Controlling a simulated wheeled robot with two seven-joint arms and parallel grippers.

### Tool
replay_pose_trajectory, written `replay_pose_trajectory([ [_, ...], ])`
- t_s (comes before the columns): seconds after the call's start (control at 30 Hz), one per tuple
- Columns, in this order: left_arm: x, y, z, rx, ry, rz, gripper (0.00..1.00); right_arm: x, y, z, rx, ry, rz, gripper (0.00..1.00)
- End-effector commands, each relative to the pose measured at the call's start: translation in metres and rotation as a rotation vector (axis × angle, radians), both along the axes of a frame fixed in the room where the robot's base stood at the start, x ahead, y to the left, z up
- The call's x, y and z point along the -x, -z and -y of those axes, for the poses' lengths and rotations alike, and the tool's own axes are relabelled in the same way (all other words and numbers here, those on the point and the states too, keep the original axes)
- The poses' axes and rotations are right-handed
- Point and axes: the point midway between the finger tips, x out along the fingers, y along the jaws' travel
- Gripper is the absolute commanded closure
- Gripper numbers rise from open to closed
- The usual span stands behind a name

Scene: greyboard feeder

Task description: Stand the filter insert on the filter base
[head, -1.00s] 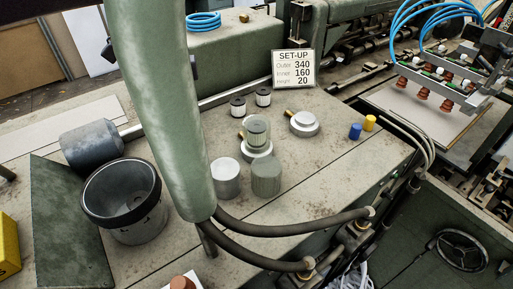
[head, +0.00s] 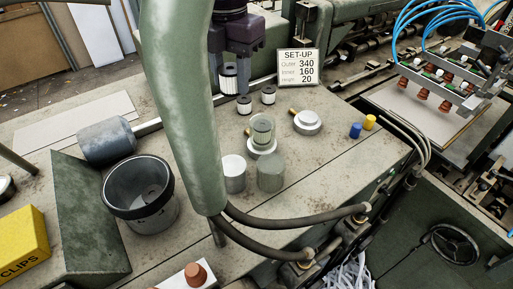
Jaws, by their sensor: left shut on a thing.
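My left gripper (head: 231,68) is at the top centre, pointing down. It is shut on a white pleated filter insert (head: 229,84) with a dark end cap, held behind the two standing inserts. Two similar inserts, one at the left (head: 244,105) and one at the right (head: 268,95), stand on the bench. A pale round filter base (head: 307,123) with a brass stub is bare on top, to the right and nearer. A second such base (head: 262,151) carries a clear greenish bowl (head: 262,130). My right gripper is out of view.
A thick pale green post (head: 182,110) hides part of the bench, with black hoses at its foot. A white cylinder (head: 233,173), a grey-green cylinder (head: 270,172) and a large dark-rimmed bucket (head: 140,192) stand nearer. A set-up sign (head: 298,68) stands behind the bare base.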

Motion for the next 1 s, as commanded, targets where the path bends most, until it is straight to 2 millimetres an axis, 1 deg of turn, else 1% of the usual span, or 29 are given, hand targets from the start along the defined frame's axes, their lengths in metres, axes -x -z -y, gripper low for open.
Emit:
replay_pose_trajectory([
  [0.07,0.001,0.009,0.001,0.0,0.024,-0.004,0.85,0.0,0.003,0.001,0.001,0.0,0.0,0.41],
  [0.13,0.001,0.024,0.001,0.001,0.028,-0.008,0.85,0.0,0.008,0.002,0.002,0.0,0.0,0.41],
  [0.27,0.001,0.059,0.0,0.004,0.028,-0.009,0.85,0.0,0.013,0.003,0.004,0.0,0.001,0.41],
  [0.37,0.001,0.084,0.001,0.003,0.027,-0.01,0.85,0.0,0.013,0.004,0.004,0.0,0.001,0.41],
  [0.5,0.002,0.117,0.0,0.0,0.025,-0.006,0.85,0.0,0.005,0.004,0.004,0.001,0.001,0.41],
  [0.6,0.001,0.136,0.0,0.0,0.024,-0.004,0.85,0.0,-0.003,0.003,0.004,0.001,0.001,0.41],
  [0.7,0.0,0.149,0.0,-0.001,0.023,-0.002,0.85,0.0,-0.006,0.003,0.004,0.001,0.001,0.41],
  [0.87,0.0,0.162,0.0,-0.002,0.022,-0.001,0.85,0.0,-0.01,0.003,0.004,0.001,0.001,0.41],
  [1.0,0.001,0.183,0.0,-0.002,0.023,-0.005,0.85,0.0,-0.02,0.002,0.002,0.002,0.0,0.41],
])
